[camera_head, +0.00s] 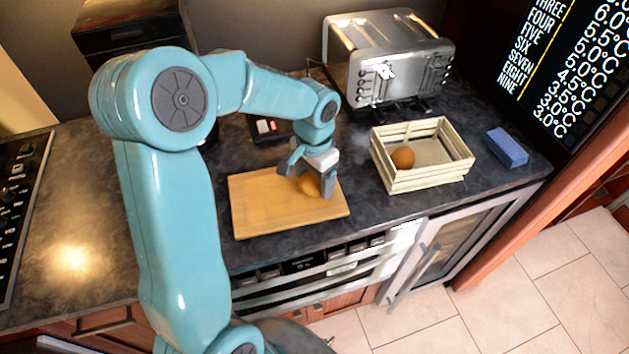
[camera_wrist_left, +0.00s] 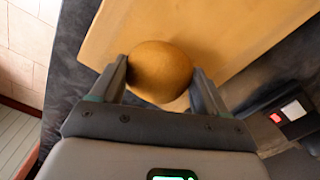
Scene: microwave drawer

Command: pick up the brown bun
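The brown bun (camera_wrist_left: 160,72) lies on the wooden cutting board (camera_head: 262,213), near the board's right end. In the head view the bun (camera_head: 309,186) is partly hidden by my left gripper (camera_head: 313,186), which points down over it. In the left wrist view the two dark fingers of my left gripper (camera_wrist_left: 160,78) stand on either side of the bun, very close to its sides. I cannot tell whether they press on it. The bun looks to be at board level. My right gripper is in neither view.
A wooden crate (camera_head: 430,181) with an orange-brown round item (camera_head: 403,157) stands to the right, with a blue sponge-like block (camera_head: 507,148) beyond. A metal toaster (camera_head: 386,62) stands behind. A dark device (camera_head: 267,127) sits behind the board. The counter's front edge is close.

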